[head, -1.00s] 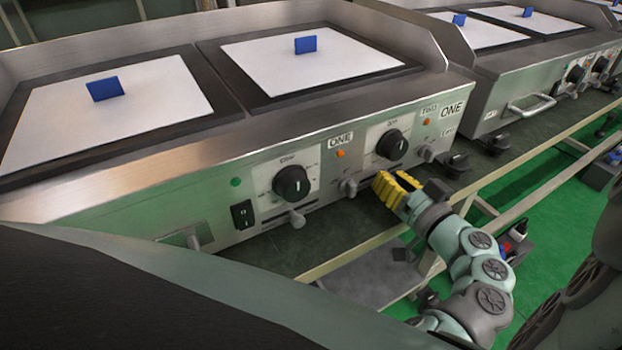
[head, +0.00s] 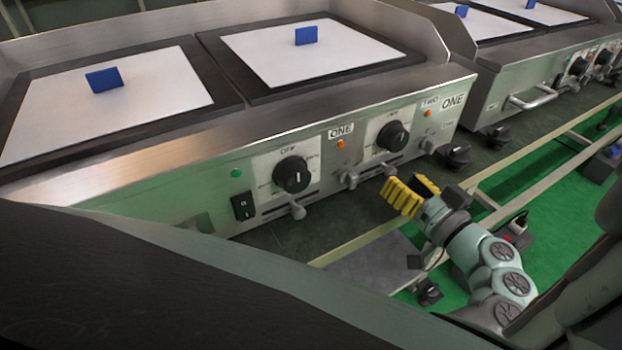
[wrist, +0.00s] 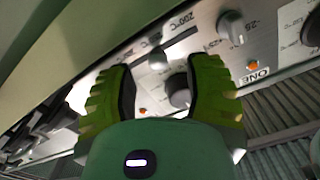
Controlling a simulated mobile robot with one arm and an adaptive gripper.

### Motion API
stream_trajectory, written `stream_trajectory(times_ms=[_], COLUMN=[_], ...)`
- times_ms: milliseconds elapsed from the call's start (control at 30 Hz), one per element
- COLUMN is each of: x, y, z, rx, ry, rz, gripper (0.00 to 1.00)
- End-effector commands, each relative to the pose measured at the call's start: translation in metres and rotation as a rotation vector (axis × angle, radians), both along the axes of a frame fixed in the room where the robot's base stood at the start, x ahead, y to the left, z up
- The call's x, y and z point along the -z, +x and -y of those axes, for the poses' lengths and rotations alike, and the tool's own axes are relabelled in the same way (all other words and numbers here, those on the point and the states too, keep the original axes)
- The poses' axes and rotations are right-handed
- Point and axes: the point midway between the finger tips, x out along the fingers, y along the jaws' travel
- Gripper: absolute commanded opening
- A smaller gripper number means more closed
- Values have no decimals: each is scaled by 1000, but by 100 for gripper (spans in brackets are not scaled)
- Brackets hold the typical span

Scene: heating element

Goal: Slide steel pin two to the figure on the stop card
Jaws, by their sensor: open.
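Knob two (head: 393,136) sits on the white dial plate at the right of the near griddle's front. Steel pin two (head: 389,168) is a small grey grip in the slot below it, partly behind my gripper (head: 404,184). In the wrist view, the pin (wrist: 157,59) shows between the fingers, close to the dark knob (wrist: 180,92). My gripper (wrist: 163,66) is open, facing the panel, with nothing in its jaws. Scale figures, including 200°C (wrist: 180,22), show by the slot. I cannot pick out the stop card or read a figure on it.
Knob one (head: 292,174) has its own slot and pin (head: 297,210) to the left. Grey levers (head: 349,179) stick out near both knobs. Black feet (head: 456,156) and the table rail (head: 370,244) lie close to my arm. A second griddle (head: 545,70) stands right.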

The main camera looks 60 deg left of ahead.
Motion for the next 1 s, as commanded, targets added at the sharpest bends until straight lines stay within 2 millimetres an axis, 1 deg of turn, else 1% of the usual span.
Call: stream_trajectory(times_ms=[33,200,500,700,1000], x=[0,0,0,-1,-1], y=[2,1,-3,-5,-6], z=[10,35,71,82,83], rx=[14,14,8,6,4], ry=[-1,-2,-1,-1,0], rz=[-1,3,3,3,3], gripper=[51,51,51,51,51])
